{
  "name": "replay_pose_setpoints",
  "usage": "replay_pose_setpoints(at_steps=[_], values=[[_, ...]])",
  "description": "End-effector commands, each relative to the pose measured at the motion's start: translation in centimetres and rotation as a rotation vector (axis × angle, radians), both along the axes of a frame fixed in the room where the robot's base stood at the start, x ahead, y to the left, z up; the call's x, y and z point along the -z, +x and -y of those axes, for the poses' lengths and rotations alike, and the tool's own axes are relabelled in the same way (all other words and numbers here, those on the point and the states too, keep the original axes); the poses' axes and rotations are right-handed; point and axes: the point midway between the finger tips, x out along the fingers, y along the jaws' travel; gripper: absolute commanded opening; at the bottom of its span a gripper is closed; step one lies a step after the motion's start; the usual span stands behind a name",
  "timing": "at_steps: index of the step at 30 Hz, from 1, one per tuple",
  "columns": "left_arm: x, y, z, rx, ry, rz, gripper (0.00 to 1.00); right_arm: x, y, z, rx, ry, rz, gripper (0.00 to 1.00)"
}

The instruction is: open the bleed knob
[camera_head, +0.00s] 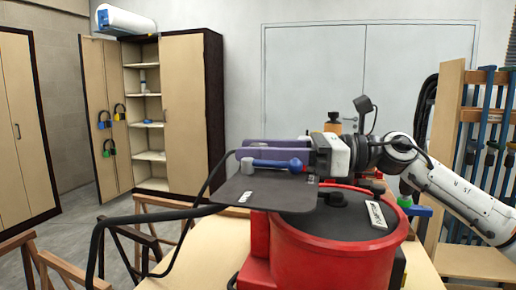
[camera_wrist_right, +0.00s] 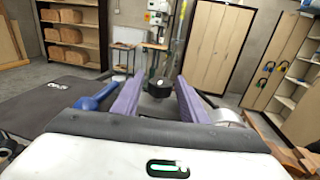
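My right gripper (camera_head: 243,155) reaches in from the right above the red pot (camera_head: 330,255) and points left. Its two purple fingers show apart in the right wrist view (camera_wrist_right: 158,90), with nothing seen clasped between them. A blue rod with a ball end (camera_head: 278,163) and a silver cylinder (camera_head: 247,165) show just in front of the fingers; contact is unclear. The blue part also shows left of the fingers in the wrist view (camera_wrist_right: 95,98). A black knob (camera_head: 331,196) sits on the pot's dark lid. A green knob (camera_head: 405,201) shows at the pot's right. I cannot tell which is the bleed knob. My left gripper is out of view.
A dark flat plate (camera_head: 236,193) extends left of the pot. A black hose (camera_head: 95,250) loops down at the left. Wooden trestles (camera_head: 150,215) stand beyond the table. An open cabinet (camera_head: 150,110) and a tool rack (camera_head: 480,130) stand behind.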

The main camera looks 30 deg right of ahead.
Motion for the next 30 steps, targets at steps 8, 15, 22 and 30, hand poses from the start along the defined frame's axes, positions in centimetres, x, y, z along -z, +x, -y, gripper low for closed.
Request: replay_pose_setpoints(at_steps=[8,15,22,30], values=[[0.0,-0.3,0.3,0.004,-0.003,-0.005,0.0,-0.1,0.0,0.0,-0.001,0.001,-0.001,0.04],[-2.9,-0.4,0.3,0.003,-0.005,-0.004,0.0,-1.0,0.2,0.3,-0.109,0.01,-0.003,0.04],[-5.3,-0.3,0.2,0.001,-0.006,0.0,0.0,-0.7,0.2,0.2,-0.298,0.008,0.001,0.04],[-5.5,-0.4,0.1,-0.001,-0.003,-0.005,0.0,-0.3,0.0,0.1,-0.407,0.005,0.002,0.04]])
